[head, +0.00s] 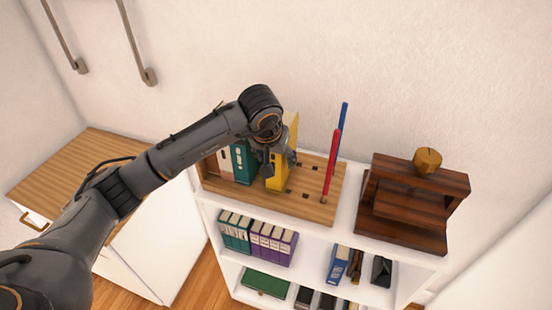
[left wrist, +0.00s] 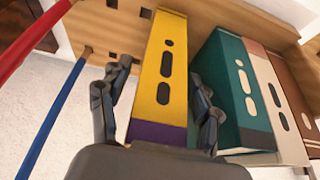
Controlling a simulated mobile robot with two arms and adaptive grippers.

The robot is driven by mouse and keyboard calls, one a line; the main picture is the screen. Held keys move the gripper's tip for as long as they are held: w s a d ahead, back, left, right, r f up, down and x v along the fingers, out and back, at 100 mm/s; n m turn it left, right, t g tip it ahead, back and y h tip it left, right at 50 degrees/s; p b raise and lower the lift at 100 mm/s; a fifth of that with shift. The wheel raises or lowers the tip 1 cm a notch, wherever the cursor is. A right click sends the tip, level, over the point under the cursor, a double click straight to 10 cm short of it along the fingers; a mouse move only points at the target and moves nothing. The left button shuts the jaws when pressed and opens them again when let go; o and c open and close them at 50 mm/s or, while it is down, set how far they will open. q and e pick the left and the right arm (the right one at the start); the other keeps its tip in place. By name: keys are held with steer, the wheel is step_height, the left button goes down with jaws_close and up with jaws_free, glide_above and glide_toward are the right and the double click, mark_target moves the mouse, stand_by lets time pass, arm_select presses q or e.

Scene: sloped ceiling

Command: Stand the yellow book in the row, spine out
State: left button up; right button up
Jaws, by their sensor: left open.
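The yellow book (head: 276,178) stands on the wooden rack at the right end of the row, beside the teal book (head: 242,162). In the left wrist view, the yellow book (left wrist: 165,70) shows a narrow marked face with a purple band near my gripper. A thin gap separates it from the teal book (left wrist: 235,85). My left gripper (head: 280,158) is over the yellow book. In the left wrist view its fingers (left wrist: 162,88) are spread, one on each side of the book. Finger contact is hard to tell. My right gripper is out of view.
The wooden rack (head: 312,205) has slots and free room right of the yellow book. A red rod (head: 331,165) and a blue rod (head: 338,135) stand upright there. A dark wooden stand (head: 410,205) is further right. A wall is close behind.

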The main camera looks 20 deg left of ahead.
arm_select(q)
steer(key=b+v, duration=0.2)
steer(key=v, duration=0.9)
steer(key=shift+s+r+b, duration=0.15)
steer(key=shift+s+b, duration=0.05)
steer(key=shift+b, duration=0.1)
